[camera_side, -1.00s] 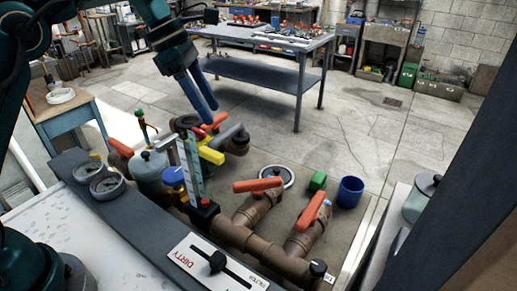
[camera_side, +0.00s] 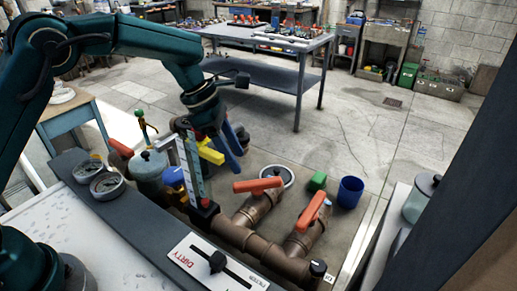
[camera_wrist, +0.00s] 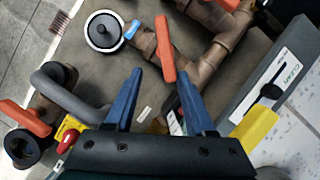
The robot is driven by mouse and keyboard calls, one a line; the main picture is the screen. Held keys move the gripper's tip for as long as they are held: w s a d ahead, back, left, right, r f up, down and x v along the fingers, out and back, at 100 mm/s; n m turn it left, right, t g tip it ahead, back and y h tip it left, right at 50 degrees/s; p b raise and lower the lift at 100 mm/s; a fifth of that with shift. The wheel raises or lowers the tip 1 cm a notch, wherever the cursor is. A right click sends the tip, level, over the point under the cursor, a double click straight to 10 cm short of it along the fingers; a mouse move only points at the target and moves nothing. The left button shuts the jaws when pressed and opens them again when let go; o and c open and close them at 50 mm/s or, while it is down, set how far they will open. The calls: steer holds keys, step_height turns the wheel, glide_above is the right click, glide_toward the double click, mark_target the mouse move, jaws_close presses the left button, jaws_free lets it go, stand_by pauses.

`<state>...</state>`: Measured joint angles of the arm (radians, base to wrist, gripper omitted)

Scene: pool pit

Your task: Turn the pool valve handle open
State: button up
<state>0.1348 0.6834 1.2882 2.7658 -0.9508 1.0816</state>
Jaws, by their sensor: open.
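Several orange valve handles sit on brown pipes; which one the task means cannot be told. The middle orange handle (camera_side: 258,185) shows ahead of my fingers in the wrist view (camera_wrist: 165,48), apart from them as far as I can tell. The right orange handle (camera_side: 312,210) is farther right. Another orange handle (camera_side: 120,148) lies at the left, and one shows at left in the wrist view (camera_wrist: 25,118). My gripper (camera_wrist: 160,72) is open and empty, blue fingers spread. In the side view my gripper (camera_side: 236,142) points down, left of and above the middle handle, partly hiding the yellow fitting (camera_side: 210,155).
A ruled upright gauge (camera_side: 193,168) stands close left of my gripper. A grey curved hose (camera_wrist: 70,95) lies left in the wrist view.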

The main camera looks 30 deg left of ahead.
steer(key=d+f, duration=0.2)
steer(key=shift+w+d+f, duration=0.1)
steer(key=shift+w+d, duration=0.2)
step_height(320, 180, down, 4)
steer(key=shift+w+d, duration=0.1)
steer(key=shift+d, duration=0.05)
steer(key=shift+w+m, duration=0.15)
steer(key=shift+m, duration=0.45)
step_height(320, 180, up, 10)
steer(key=a, duration=0.2)
steer(key=shift+g, duration=0.3)
steer(key=x, duration=0.6)
steer(key=s+x, duration=0.1)
steer(key=x, duration=0.3)
steer(key=shift+a+f, duration=0.1)
steer(key=shift+a, duration=0.05)
steer(key=w+v, duration=0.1)
steer(key=v, duration=0.4)
step_height(320, 180, up, 26)
steer(key=n+t+h, duration=0.5)
steer(key=n+t, duration=0.4)
glide_above(250, 181)
steer(key=s+d, duration=0.1)
steer(key=s, duration=0.2)
steer(key=shift+s+f, duration=0.15)
